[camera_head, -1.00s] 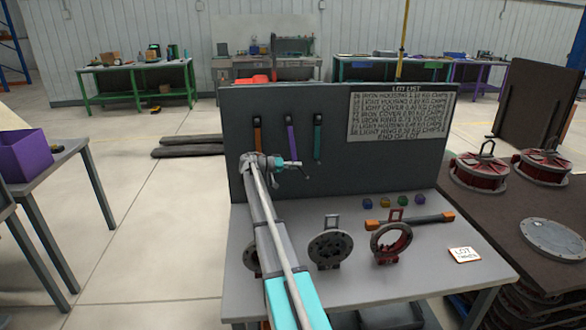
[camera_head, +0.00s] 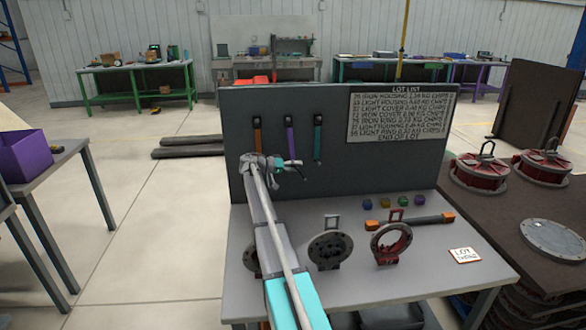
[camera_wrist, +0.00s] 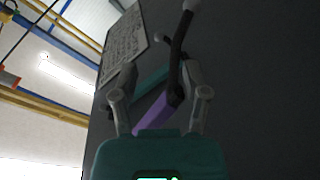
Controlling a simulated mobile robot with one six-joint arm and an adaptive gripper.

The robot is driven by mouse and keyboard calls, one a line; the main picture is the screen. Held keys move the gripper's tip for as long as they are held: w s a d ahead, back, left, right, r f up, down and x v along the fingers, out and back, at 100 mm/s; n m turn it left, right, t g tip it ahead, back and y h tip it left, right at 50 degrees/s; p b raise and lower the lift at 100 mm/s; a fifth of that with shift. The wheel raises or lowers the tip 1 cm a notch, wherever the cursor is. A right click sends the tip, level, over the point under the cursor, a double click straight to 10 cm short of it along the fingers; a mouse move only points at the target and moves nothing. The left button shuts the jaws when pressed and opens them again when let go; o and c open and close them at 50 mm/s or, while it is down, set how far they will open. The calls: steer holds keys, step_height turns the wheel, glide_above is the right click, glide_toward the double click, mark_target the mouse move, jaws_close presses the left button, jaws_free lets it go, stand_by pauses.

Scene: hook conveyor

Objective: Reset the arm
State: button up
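My gripper (camera_head: 294,164) is at the end of my outstretched arm, in front of the dark upright panel (camera_head: 400,165) and below the hanging coloured tools. In the wrist view my gripper (camera_wrist: 158,80) has its two grey fingers apart, with nothing visibly held between them. Behind the fingers, a purple tool (camera_wrist: 153,116) and a teal tool (camera_wrist: 150,79) show by dark hooks. In the head view an orange tool (camera_head: 257,138), the purple tool (camera_head: 291,138) and the teal tool (camera_head: 318,138) hang on the panel.
On the grey bench (camera_head: 345,285) stand a dark round part (camera_head: 330,248) and a red ring (camera_head: 391,242); another part is mostly behind my arm. An orange-ended bar (camera_head: 410,222), small coloured pieces and a lot card (camera_head: 465,255) lie there. Red housings (camera_head: 480,172) stand right.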

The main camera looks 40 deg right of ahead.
stand_by(0.5)
steer(key=s+a+f+n+t+y, duration=0.2)
steer(key=s+a+f, duration=0.2)
steer(key=a, duration=0.6)
steer(key=s+a+f+n+t+y, duration=0.2)
steer(key=s+a+f+n+y, duration=0.1)
steer(key=a, duration=0.8)
steer(key=s+a+f+n+t+y, duration=0.2)
steer(key=s+a+f, duration=0.3)
steer(key=a, duration=0.6)
steer(key=shift+s+a+f+n+t+y, duration=0.15)
steer(key=shift+f+n+t+y, duration=0.15)
steer(key=shift+f+y, duration=0.25)
steer(key=s+a+f+n+t+y, duration=0.1)
steer(key=s+a+n+y, duration=0.15)
steer(key=s+a, duration=0.55)
steer(key=s+a+f+n+y, duration=0.2)
steer(key=s+a+y, duration=0.2)
steer(key=a, duration=0.9)
steer(key=s+r+p, duration=0.2)
steer(key=r+p, duration=0.3)
steer(key=shift+s+d, duration=0.25)
steer(key=shift+s, duration=0.15)
